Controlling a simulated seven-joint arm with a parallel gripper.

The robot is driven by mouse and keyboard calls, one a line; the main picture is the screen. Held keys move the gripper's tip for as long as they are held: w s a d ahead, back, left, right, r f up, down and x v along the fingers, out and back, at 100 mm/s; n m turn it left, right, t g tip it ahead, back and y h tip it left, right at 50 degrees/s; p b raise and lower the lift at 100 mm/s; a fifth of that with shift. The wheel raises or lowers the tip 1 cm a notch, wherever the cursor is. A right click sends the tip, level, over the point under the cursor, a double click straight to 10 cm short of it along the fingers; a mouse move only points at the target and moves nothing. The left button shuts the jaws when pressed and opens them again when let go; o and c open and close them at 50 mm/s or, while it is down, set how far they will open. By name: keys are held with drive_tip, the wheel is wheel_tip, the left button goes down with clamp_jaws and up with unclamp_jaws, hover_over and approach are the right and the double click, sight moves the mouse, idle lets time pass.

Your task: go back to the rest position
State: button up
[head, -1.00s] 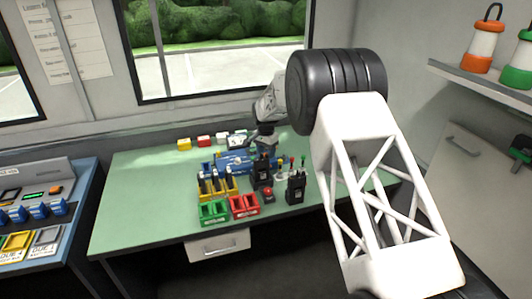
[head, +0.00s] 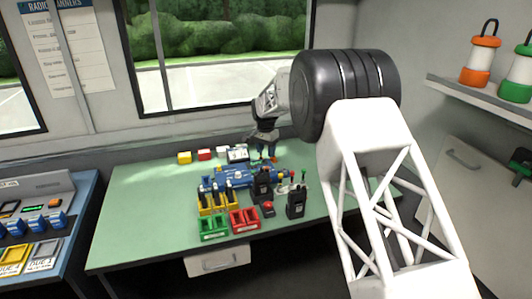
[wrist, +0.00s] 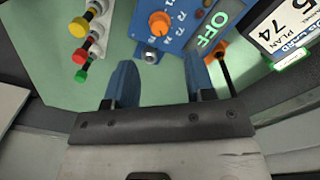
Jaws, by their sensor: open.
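The device also shows in the head view (head: 235,177). My white arm covers the right end of the table.
Lanterns (head: 479,58) stand on the right shelf. The table's left part is clear.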

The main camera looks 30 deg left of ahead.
idle(0.4)
drive_tip(key=d+r, duration=0.9)
drive_tip(key=d, duration=0.3)
drive_tip(key=s+d+r, duration=0.5)
drive_tip(key=d, duration=0.5)
drive_tip(key=s+d+r+t, duration=0.1)
drive_tip(key=s+d+r, duration=0.4)
drive_tip(key=d, duration=0.5)
drive_tip(key=s+d+r, duration=0.4)
drive_tip(key=s+d, duration=0.2)
drive_tip(key=d, duration=0.4)
drive_tip(key=s+d+f, duration=0.1)
drive_tip(key=s+d, duration=0.6)
drive_tip(key=s, duration=0.5)
drive_tip(key=s+d+f+n+t, duration=0.1)
drive_tip(key=s+d+f, duration=0.1)
drive_tip(key=s+d, duration=0.6)
drive_tip(key=s+d+f, duration=0.1)
drive_tip(key=s+d, duration=0.7)
drive_tip(key=s, duration=0.8)
drive_tip(key=shift+f+n+t, duration=0.3)
drive_tip(key=shift+f, duration=0.05)
drive_tip(key=shift+d, duration=0.1)
